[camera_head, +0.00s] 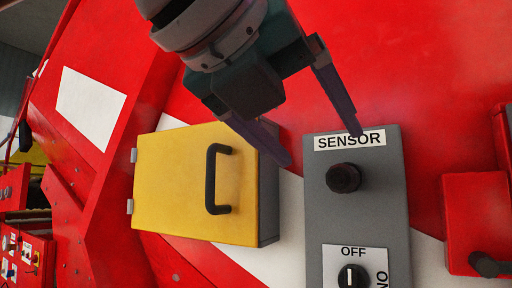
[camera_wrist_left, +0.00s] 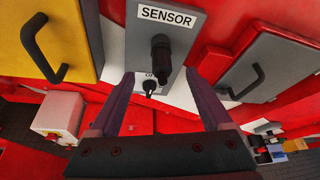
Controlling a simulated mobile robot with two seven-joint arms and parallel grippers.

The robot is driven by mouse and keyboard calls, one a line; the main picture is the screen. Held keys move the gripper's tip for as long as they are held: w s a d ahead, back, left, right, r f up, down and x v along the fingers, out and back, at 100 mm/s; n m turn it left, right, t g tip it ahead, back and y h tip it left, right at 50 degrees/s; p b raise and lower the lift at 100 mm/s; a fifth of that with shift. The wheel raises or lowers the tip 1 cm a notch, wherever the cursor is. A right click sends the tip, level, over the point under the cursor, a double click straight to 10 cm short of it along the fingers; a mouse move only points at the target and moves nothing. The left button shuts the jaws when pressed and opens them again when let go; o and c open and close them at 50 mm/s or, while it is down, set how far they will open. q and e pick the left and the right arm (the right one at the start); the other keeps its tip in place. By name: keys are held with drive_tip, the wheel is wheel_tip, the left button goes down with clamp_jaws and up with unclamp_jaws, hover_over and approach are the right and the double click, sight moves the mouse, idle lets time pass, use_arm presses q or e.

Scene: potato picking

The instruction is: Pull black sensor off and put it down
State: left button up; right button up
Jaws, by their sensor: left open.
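The black sensor (camera_head: 343,178) is a round knob on a grey panel (camera_head: 320,215) under a white "SENSOR" label. It also shows in the left wrist view (camera_wrist_left: 160,47), standing out from the panel. My left gripper (camera_head: 322,150) is open and empty, with its two fingers apart above and to the left of the sensor in the head view. In the left wrist view the open fingers (camera_wrist_left: 160,80) point toward the panel, with the sensor between their lines and beyond the tips. I see no contact with the sensor. My right gripper is not in view.
A yellow box door (camera_head: 180,185) with a black handle (camera_head: 212,180) is left of the panel. An OFF switch (camera_head: 352,277) sits below the sensor. A red box (camera_head: 476,222) stands to the right. The red wall above the panel is clear.

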sight(336, 172)
use_arm(q)
drive_tip(key=b+x, duration=0.1)
drive_tip(key=x, duration=0.8)
drive_tip(key=shift+w+d+f, duration=0.1)
drive_tip(key=shift+w+d, duration=0.1)
drive_tip(key=shift+d, duration=0.15)
drive_tip(key=shift+c, duration=0.2)
clamp_jaws()
drive_tip(key=c, duration=0.6)
unclamp_jaws()
clamp_jaws()
drive_tip(key=shift+s+a+b, duration=0.3)
drive_tip(key=shift+s+a, duration=0.3)
drive_tip(key=shift+s, duration=0.3)
drive_tip(key=shift+s+a+b, duration=0.25)
drive_tip(key=shift+s+a, duration=0.35)
drive_tip(key=shift+s, duration=0.25)
